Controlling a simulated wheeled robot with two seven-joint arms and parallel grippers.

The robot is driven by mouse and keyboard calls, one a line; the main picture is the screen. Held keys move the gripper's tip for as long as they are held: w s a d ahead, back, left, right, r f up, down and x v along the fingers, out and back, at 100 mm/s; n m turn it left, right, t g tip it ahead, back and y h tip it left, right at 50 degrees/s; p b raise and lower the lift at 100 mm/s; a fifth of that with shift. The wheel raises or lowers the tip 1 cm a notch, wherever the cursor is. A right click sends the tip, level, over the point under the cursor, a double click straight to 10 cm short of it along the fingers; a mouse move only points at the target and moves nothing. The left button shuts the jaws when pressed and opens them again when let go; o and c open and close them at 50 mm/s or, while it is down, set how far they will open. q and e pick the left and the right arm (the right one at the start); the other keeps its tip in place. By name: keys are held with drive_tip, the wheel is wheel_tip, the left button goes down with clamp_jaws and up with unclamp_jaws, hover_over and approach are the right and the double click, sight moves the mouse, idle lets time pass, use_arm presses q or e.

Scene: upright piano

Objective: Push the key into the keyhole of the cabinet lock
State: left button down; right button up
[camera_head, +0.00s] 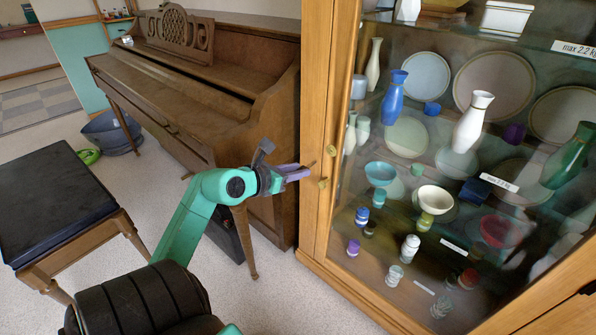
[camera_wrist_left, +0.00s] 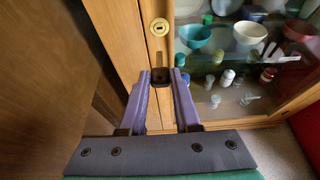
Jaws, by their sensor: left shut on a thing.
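My left gripper (camera_head: 303,172) is at the wooden front frame of the glass cabinet (camera_head: 340,80). In the left wrist view its two purple fingers (camera_wrist_left: 160,80) are closed in on a small dark key (camera_wrist_left: 158,60), which points away from the fingers toward the cabinet. A round brass lock plate (camera_wrist_left: 159,27) with a dark slot is on the frame, beyond the key tip in that view. In the head view two brass discs show on the frame, an upper one (camera_head: 331,150) and a lower one (camera_head: 323,183). The key looks apart from the plate. My right gripper is out of view.
Behind the cabinet's glass stand vases, plates, bowls and small jars. An upright piano (camera_head: 200,75) stands close to the left of the cabinet. A bench (camera_head: 55,200) with a dark seat is at the far left. Pale floor lies between.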

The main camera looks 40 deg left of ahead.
sight(311, 165)
use_arm(q)
drive_tip(key=shift+d+r, duration=0.15)
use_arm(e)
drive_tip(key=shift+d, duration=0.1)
use_arm(q)
drive_tip(key=shift+w+p, duration=0.85)
drive_tip(key=shift+w, duration=1.9)
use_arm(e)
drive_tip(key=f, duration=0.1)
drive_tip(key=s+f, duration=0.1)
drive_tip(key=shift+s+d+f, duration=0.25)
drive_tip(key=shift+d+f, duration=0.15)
use_arm(q)
drive_tip(key=shift+p, duration=0.45)
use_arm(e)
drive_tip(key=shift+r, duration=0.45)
use_arm(q)
drive_tip(key=shift+w, duration=1.05)
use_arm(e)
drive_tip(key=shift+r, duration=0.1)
use_arm(q)
drive_tip(key=shift+p, duration=0.6)
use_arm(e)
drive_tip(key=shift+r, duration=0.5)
